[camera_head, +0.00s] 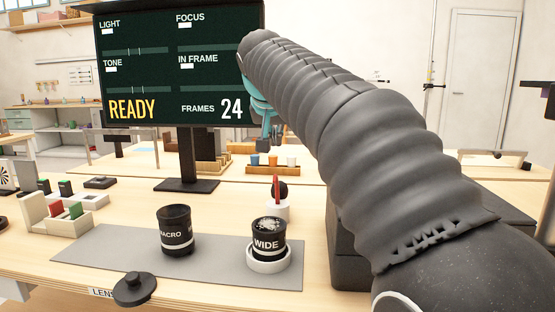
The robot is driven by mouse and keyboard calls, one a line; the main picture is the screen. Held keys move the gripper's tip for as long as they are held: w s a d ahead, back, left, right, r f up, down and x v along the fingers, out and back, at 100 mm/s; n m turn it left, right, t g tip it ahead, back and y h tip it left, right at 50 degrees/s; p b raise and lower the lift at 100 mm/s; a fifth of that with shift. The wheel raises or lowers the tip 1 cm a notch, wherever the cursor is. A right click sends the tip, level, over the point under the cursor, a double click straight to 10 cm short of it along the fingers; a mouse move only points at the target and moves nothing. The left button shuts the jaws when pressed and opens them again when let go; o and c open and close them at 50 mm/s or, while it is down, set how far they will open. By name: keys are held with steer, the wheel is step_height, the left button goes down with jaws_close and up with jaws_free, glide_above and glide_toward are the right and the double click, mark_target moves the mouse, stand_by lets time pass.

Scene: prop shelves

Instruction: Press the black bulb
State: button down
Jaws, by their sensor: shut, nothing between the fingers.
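A small dark round thing (279,190), likely the black bulb, shows behind a red upright piece at a white holder (277,209) in the middle of the table. How they join is too small to tell. My gripper (267,138) is teal, shut and empty, partly hidden by my arm. In the picture it is above the dark round thing, in front of the screen's lower right corner, and apart from it. A black screen (180,75) on a stand reads READY and FRAMES 24.
A grey mat (110,248) bears a black MACRO lens (177,232) and a WIDE lens (267,238) in a white ring. A black knobbed disc (135,289) lies at the front edge. A wooden rack (275,172) with cups stands behind. Red and green pieces sit left.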

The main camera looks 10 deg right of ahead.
steer(key=x, duration=0.9)
steer(key=shift+s, duration=0.1)
steer(key=f, duration=0.3)
steer(key=shift+w+f+b, duration=0.15)
steer(key=shift+w+b, duration=0.05)
steer(key=shift+b, duration=0.1)
steer(key=shift+f, duration=0.65)
steer(key=shift+f+b, duration=0.75)
steer(key=shift+f, duration=0.25)
